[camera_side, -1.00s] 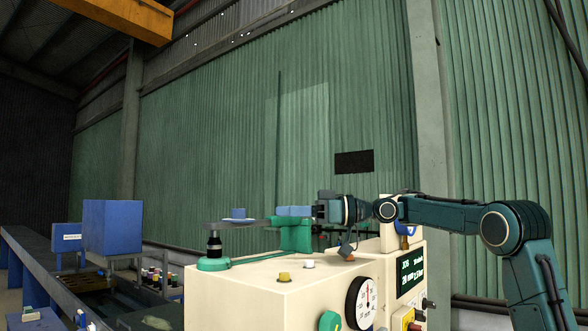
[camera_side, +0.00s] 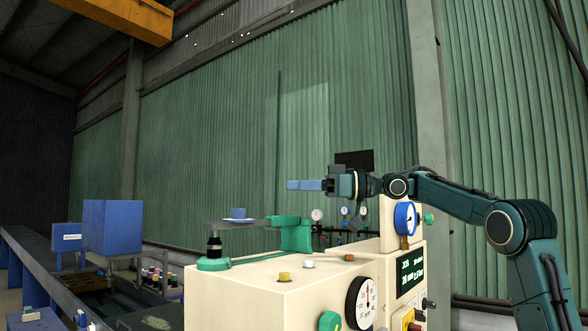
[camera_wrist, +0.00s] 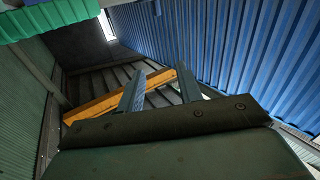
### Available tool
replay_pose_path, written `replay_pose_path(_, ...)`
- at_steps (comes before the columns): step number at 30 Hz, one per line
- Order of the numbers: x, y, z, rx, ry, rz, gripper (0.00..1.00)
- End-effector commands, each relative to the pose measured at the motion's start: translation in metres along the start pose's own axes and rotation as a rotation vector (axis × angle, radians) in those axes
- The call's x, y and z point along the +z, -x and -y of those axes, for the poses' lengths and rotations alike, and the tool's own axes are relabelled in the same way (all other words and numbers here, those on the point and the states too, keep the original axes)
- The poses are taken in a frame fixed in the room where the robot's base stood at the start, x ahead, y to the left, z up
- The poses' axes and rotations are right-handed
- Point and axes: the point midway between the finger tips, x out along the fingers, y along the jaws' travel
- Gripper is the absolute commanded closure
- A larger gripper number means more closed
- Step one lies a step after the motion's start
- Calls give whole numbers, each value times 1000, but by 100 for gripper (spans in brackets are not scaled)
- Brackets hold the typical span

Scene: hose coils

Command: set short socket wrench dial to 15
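My gripper (camera_side: 291,185) is raised above the cream machine (camera_side: 262,287), with its blue fingers pointing left. In the wrist view its fingers (camera_wrist: 159,75) stand apart with nothing between them. A round white-faced dial with a black rim (camera_side: 361,302) is on the machine's front. A blue-rimmed gauge (camera_side: 405,218) stands on its upper part. I cannot tell which one, if either, is the short socket wrench dial; their markings are too small to read. My gripper is above and left of both, touching neither.
A green bracket (camera_side: 296,236) stands on the machine below my gripper. A flat plate (camera_side: 236,224) beside it carries a small blue piece (camera_side: 239,214). Several small gauges (camera_side: 317,215) stand behind. A display panel (camera_side: 411,271) is on the front. Air around my gripper is clear.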

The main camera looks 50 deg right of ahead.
Motion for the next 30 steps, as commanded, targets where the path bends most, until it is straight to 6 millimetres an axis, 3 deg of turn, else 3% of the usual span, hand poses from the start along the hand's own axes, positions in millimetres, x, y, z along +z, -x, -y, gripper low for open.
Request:
replay_pose_path(15, -13, -49, 9, 118, 218, -13, 64)
replay_pose_path(30, -22, -82, 23, 237, 420, 8, 64)
